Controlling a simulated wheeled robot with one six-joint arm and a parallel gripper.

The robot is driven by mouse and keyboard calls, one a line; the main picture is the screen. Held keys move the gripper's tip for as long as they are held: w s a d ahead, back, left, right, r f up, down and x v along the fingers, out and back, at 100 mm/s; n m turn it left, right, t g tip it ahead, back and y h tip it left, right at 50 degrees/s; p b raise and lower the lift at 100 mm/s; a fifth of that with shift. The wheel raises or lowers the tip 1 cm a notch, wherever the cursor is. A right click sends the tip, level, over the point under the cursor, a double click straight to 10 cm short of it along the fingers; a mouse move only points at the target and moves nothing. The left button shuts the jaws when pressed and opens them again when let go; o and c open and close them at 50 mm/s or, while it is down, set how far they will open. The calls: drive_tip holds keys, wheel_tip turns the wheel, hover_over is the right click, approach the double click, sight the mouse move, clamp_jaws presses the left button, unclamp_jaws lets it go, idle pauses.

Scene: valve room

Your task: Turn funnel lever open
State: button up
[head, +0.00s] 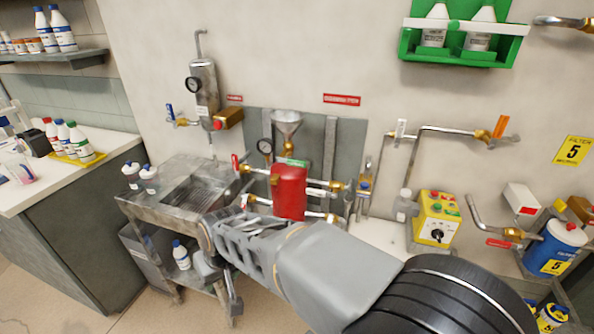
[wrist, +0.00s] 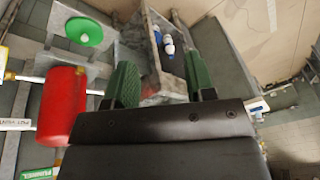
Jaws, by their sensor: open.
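A steel funnel (head: 287,122) is mounted on the wall panel above a brass fitting (head: 289,147). I cannot tell which lever belongs to the funnel. My gripper (head: 222,284) hangs left of and below the red cylinder (head: 289,190), in front of the steel bench. In the wrist view my gripper (wrist: 160,62) has its green-padded fingers apart with nothing between them. The red cylinder (wrist: 62,105) is left of the fingers, apart from them.
A steel bench (head: 147,205) with a sink stands at left, with bottles (head: 148,180) on it. A yellow control box (head: 438,218) is right of the pipes. A green rack (head: 465,58) hangs at upper right. A green disc (wrist: 84,32) lies beyond the cylinder.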

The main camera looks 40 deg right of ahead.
drive_tip(key=w+f+m+t+b, duration=0.2)
drive_tip(key=w+m+t, duration=0.2)
drive_tip(key=w, duration=0.7)
drive_tip(key=w+d+r+m+t+h+b, duration=0.2)
drive_tip(key=w+d+m+t+h, duration=0.3)
drive_tip(key=w+d+m, duration=0.45)
drive_tip(key=m+g+h, duration=1.1)
drive_tip(key=m+h, duration=0.3)
drive_tip(key=m, duration=0.6)
approach(296, 164)
drive_tip(key=shift+t, duration=0.3)
drive_tip(key=d, duration=0.3)
drive_tip(key=d+p, duration=0.1)
drive_tip(key=d, duration=0.6)
drive_tip(key=shift+w+d, duration=0.35)
drive_tip(key=shift+d, duration=0.05)
clamp_jaws()
